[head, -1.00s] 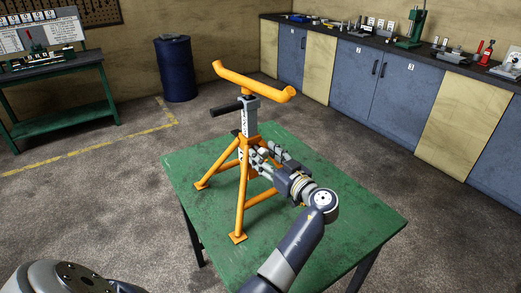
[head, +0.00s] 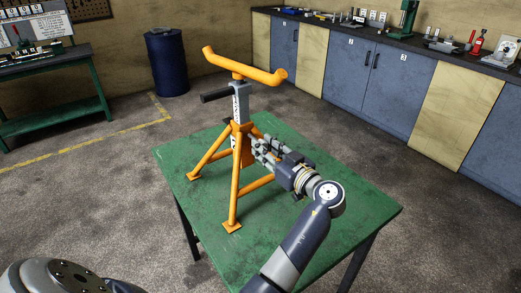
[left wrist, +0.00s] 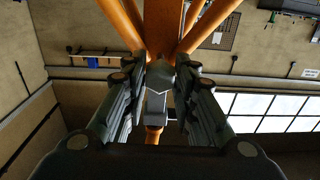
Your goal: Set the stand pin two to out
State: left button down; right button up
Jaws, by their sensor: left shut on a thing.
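The orange tripod stand (head: 237,180) stands upright on the green table (head: 310,215). Its grey post carries a black-handled bar (head: 216,97) sticking out to the left and a wide orange bar on top. My left gripper (head: 256,146) reaches in from the right at the stand's collar. It is shut on a small grey part there, seemingly the stand pin (left wrist: 158,80), which also shows between the fingers in the left wrist view. The fingers hide most of it in the head view, so how far it is pushed in cannot be told. My right gripper is not in view.
A blue drum (head: 167,62) stands by the back wall. A green workbench (head: 55,100) is at the left, and blue cabinets (head: 372,82) with tools on top line the right wall. The table is bare around the stand.

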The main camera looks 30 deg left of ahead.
pick_arm(q)
jog(key=shift+d+f, duration=0.1)
jog(key=c, duration=1.3)
grip_release()
notch_tip(320, 180, up, 10)
jog(key=shift+d, duration=0.15)
